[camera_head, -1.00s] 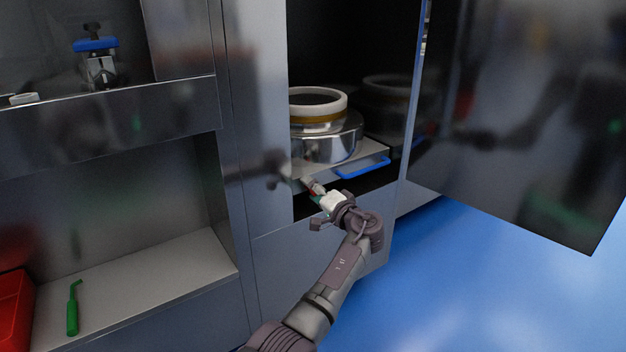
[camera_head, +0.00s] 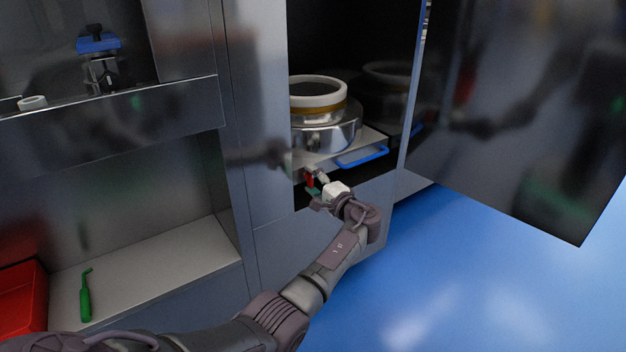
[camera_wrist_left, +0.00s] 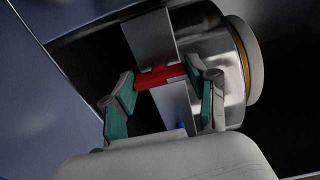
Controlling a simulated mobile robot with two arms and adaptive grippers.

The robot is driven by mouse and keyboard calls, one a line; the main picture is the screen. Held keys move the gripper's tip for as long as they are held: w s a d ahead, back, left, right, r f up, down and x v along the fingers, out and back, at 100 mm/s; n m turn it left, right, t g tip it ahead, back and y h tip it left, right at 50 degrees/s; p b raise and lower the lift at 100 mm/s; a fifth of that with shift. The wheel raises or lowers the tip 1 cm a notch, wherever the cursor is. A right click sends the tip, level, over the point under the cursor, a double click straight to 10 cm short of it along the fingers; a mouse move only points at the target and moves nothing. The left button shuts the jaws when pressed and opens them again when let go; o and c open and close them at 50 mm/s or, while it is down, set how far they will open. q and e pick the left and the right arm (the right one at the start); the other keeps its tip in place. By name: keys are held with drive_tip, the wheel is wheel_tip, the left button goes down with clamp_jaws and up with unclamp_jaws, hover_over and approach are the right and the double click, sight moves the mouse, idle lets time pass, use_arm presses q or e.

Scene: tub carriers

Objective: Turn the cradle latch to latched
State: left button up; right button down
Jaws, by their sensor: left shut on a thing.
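The cradle latch (camera_head: 310,181) is a small red bar at the front left edge of the cradle's grey tray (camera_head: 350,152). In the left wrist view the red latch (camera_wrist_left: 160,77) lies crosswise between the green-padded fingers. My left gripper (camera_head: 318,183) is shut on it; the wrist view shows the gripper (camera_wrist_left: 160,92) with a finger at each end of the bar. A shiny round tub (camera_head: 325,137) with a white ring on top sits on the tray, inside the open cabinet. The fingers partly hide the latch in the head view. My right gripper is not in view.
A blue handle (camera_head: 362,157) sticks out at the tray's front right. The dark door (camera_head: 510,120) stands open at the right. The cabinet's left post (camera_head: 262,130) is close to the gripper. A green tool (camera_head: 85,298) and red bin (camera_head: 22,295) are on the lower left shelf.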

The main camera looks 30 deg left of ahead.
use_arm(q)
drive_tip(key=o, duration=1.2)
drive_tip(key=shift+c, duration=0.2)
drive_tip(key=shift+d, duration=0.1)
drive_tip(key=v, duration=1.2)
